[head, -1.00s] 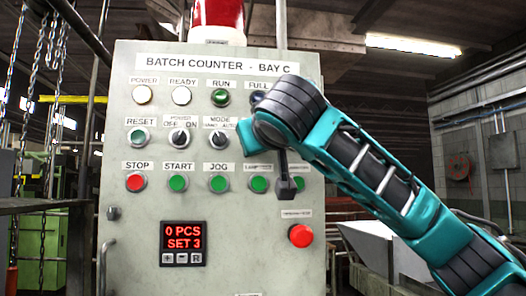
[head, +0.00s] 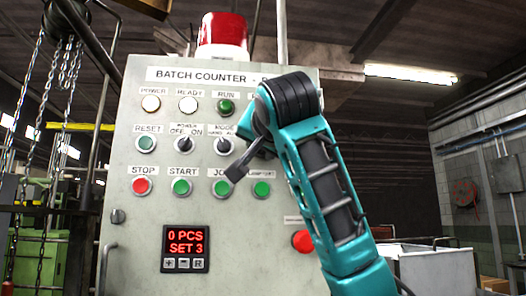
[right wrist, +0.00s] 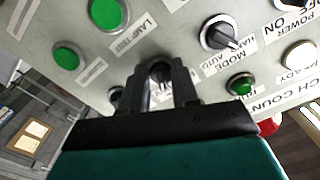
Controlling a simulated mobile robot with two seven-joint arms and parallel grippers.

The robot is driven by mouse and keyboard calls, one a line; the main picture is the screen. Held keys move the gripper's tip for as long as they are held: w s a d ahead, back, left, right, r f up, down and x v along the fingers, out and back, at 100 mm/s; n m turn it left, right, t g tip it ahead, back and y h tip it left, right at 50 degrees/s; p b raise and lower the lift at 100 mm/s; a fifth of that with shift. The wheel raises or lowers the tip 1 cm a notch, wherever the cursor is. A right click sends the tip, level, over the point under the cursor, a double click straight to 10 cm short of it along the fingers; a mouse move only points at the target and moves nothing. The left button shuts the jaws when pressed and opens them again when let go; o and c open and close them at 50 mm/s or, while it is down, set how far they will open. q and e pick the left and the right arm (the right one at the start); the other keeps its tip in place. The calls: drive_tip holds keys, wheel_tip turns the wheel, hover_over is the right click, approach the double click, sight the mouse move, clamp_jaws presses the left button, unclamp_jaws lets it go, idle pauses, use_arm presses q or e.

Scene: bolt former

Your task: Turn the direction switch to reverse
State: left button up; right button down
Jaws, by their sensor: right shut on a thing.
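My right gripper (right wrist: 165,85) is shut on a dark rotary knob (right wrist: 160,72) on the panel, seen in the right wrist view. The knob sits beside the MODE switch (right wrist: 220,36), where I take the direction switch to be. Its label is mostly covered by the fingers, so I cannot read its setting. In the head view my right wrist and forearm hide this knob, with the MODE switch (head: 222,146) just to the left. My left gripper is in neither current view.
The grey control panel (head: 130,240) carries several lamps and buttons close around the hand. The LAMP TEST button (right wrist: 105,12) is near the fingers. A red button (head: 302,241) lies beside my forearm. The counter display (head: 186,240) reads 0 PCS, SET 3.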

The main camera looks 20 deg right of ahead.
drive_tip(key=shift+m, duration=0.4)
drive_tip(key=c, duration=0.9)
unclamp_jaws()
use_arm(q)
wheel_tip(320, 180, down, 6)
drive_tip(key=w+d+b, duration=0.1)
drive_tip(key=b, duration=0.7)
drive_tip(key=shift+d+r+h+b, duration=0.15)
drive_tip(key=shift+d+h+b, duration=0.15)
drive_tip(key=shift+d, duration=0.05)
use_arm(e)
drive_tip(key=v, duration=1.3)
use_arm(q)
drive_tip(key=shift+s, duration=0.15)
use_arm(e)
drive_tip(key=shift+r, duration=0.1)
